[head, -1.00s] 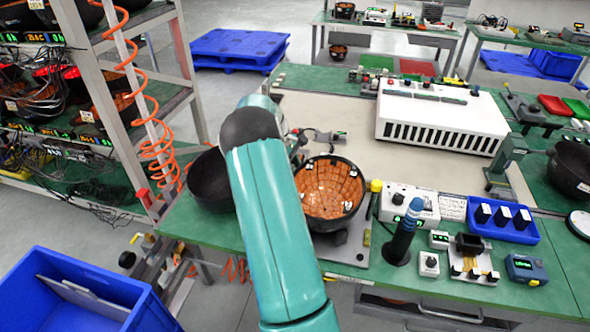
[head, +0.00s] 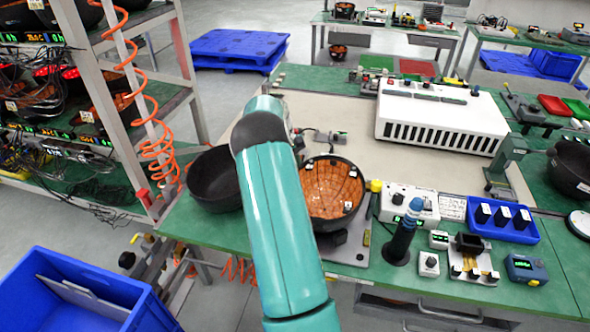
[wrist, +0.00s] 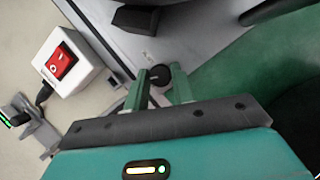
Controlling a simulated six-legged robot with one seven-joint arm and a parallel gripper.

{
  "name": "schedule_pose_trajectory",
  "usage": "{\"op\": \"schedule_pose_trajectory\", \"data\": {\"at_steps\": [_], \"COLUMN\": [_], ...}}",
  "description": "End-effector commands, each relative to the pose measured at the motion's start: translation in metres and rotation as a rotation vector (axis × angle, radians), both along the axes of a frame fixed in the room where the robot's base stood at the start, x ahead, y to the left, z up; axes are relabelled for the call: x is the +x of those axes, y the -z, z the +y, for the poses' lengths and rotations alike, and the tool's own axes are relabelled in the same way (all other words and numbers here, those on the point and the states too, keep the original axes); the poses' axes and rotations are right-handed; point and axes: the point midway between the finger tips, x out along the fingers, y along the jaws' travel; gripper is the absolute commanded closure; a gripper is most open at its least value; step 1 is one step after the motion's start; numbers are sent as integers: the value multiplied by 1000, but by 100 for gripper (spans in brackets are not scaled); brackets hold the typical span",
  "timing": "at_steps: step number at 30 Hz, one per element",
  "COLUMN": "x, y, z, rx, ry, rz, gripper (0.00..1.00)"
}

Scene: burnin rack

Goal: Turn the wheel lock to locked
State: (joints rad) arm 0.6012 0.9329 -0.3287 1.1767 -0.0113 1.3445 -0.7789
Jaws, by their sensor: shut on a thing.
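In the wrist view, my gripper (wrist: 160,85) has its two green fingers closed around a small black round knob (wrist: 160,73) with a pale mark on it. The knob sits beside a grey plate, and I take it to be the wheel lock. Its locked or unlocked marking is not readable. In the head view my own arm hides the gripper and the knob. An orange-lined black bowl (head: 333,190) sits on a grey fixture to the right of my arm.
A white box with a red rocker switch (wrist: 62,62) is close to the left of the fingers. A black bowl (head: 215,178) stands left of my arm. A blue-topped dark post (head: 404,232) and a white vented unit (head: 442,115) stand to the right. A shelf rack (head: 140,110) is at the left.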

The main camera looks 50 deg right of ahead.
Motion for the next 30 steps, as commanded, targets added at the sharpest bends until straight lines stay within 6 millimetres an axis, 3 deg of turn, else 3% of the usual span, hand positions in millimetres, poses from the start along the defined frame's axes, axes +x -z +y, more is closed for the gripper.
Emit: {"op": "schedule_pose_trajectory", "data": {"at_steps": [30], "x": [-2], "y": [-1], "z": [-5], "rx": [-2], "ry": [929], "rz": [-2], "gripper": [98]}}
